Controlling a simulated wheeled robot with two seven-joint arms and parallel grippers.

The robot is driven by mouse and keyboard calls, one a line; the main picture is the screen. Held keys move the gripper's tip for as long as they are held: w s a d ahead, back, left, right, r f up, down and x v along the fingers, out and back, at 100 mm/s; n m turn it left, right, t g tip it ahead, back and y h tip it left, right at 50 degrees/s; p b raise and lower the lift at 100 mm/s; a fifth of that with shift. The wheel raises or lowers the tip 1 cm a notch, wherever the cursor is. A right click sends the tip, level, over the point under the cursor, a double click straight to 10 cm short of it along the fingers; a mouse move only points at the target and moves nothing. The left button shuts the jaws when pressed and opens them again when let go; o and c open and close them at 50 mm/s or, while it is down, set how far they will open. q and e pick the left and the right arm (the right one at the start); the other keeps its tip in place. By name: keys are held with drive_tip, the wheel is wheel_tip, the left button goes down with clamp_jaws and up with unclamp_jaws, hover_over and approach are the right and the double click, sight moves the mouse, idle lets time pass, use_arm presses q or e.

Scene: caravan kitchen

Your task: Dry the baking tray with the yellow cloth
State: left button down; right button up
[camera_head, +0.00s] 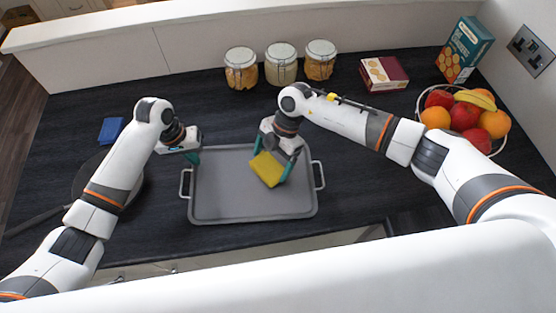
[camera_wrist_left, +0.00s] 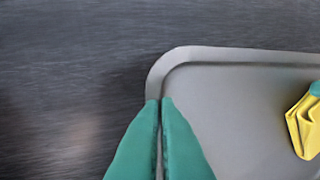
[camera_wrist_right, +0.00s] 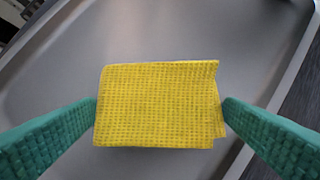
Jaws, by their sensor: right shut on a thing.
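The grey baking tray (camera_head: 220,195) lies flat on the dark worktop, with a wire handle at each end. My left gripper (camera_head: 193,158) is at the tray's far left corner; in the left wrist view its green fingers (camera_wrist_left: 160,100) are almost together, with the tray's rim (camera_wrist_left: 152,80) seemingly between them. My right gripper (camera_head: 272,163) is over the right half of the tray, shut on the folded yellow cloth (camera_head: 266,170). In the right wrist view the cloth (camera_wrist_right: 158,105) spans between the green fingers, above or against the tray's floor; contact cannot be told.
A dark pan (camera_head: 88,180) stands left, partly behind my left arm, near a blue item (camera_head: 110,130). Several jars (camera_head: 281,64) line the back. Boxes (camera_head: 383,73) and a fruit bowl (camera_head: 420,98) stand at the right. The worktop's front edge runs close to the tray.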

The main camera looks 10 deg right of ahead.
sight(256, 158)
drive_tip(key=shift+w+a, duration=0.35)
drive_tip(key=shift+a, duration=0.25)
drive_tip(key=shift+w+a, duration=0.3)
drive_tip(key=shift+a, duration=0.35)
drive_tip(key=shift+w+a, duration=0.35)
drive_tip(key=shift+a, duration=0.25)
drive_tip(key=shift+s+a, duration=0.25)
drive_tip(key=shift+a, duration=0.85)
drive_tip(key=shift+s+a, duration=0.25)
drive_tip(key=shift+a, duration=0.9)
drive_tip(key=shift+s+a, duration=0.25)
drive_tip(key=shift+a, duration=0.85)
drive_tip(key=shift+s+a, duration=0.2)
drive_tip(key=shift+s, duration=1.05)
drive_tip(key=shift+s+a, duration=0.2)
drive_tip(key=shift+s, duration=1)
drive_tip(key=shift+s+d+f, duration=0.1)
drive_tip(key=shift+s+d, duration=0.45)
drive_tip(key=shift+d, duration=0.45)
drive_tip(key=shift+s+d+r, duration=0.1)
drive_tip(key=shift+s+d, duration=0.4)
drive_tip(key=shift+d, duration=0.5)
drive_tip(key=shift+s+d+f, duration=0.1)
drive_tip(key=shift+s+d, duration=0.45)
drive_tip(key=shift+d, duration=0.45)
